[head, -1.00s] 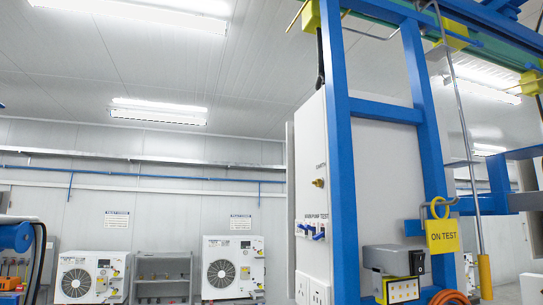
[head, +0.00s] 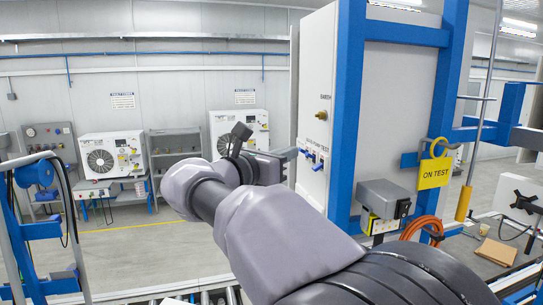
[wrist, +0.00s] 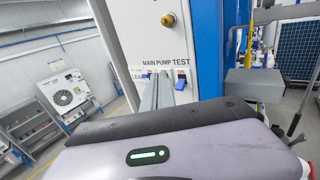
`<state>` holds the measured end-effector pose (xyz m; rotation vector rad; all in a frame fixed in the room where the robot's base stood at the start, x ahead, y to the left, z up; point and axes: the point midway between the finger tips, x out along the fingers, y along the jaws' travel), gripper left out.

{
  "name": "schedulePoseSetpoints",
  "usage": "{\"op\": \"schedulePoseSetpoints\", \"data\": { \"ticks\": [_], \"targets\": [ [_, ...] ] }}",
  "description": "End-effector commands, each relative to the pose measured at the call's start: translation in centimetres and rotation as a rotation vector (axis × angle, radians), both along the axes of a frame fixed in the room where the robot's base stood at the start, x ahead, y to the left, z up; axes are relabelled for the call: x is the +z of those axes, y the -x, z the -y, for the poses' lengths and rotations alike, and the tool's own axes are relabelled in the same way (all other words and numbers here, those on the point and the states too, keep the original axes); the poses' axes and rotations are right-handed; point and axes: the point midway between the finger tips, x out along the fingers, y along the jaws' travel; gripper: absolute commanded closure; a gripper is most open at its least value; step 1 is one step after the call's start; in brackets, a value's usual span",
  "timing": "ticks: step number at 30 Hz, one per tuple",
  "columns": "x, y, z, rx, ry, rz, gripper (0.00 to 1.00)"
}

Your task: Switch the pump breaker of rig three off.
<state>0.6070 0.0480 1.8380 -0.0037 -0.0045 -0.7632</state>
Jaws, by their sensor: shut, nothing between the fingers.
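The white panel (head: 315,75) on the blue frame carries a row of small breakers with blue levers (head: 312,157) on its narrow face. In the wrist view, the labels MAIN, PUMP and TEST (wrist: 165,63) stand above them. My gripper (head: 293,153) is shut and empty, its tips close in front of the breaker row. In the wrist view, my gripper (wrist: 158,80) points at the middle, below PUMP, and hides that breaker. Blue levers show left (wrist: 147,73) and right (wrist: 180,82) of the fingers. Contact and the pump lever's position cannot be told. No rig number is readable.
A brass knob (head: 323,115) sits above the breakers. A grey box (head: 385,197) and a yellow ON TEST tag (head: 434,172) are on the frame's right. An orange hose (head: 422,228) coils below. Open floor (head: 150,250) lies left, with white fan units (head: 112,155) beyond.

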Motion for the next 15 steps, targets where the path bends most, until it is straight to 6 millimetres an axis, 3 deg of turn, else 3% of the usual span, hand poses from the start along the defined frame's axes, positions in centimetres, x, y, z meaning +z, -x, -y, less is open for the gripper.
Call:
{"op": "schedulePoseSetpoints", "data": {
  "ticks": [6, 15],
  "targets": [
    [0.0, -3.0, 3.1, -0.004, -0.003, 0.000, 1.00],
    [0.0, -5.2, 5.1, -0.001, -0.004, 0.000, 1.00]
  ]
}}
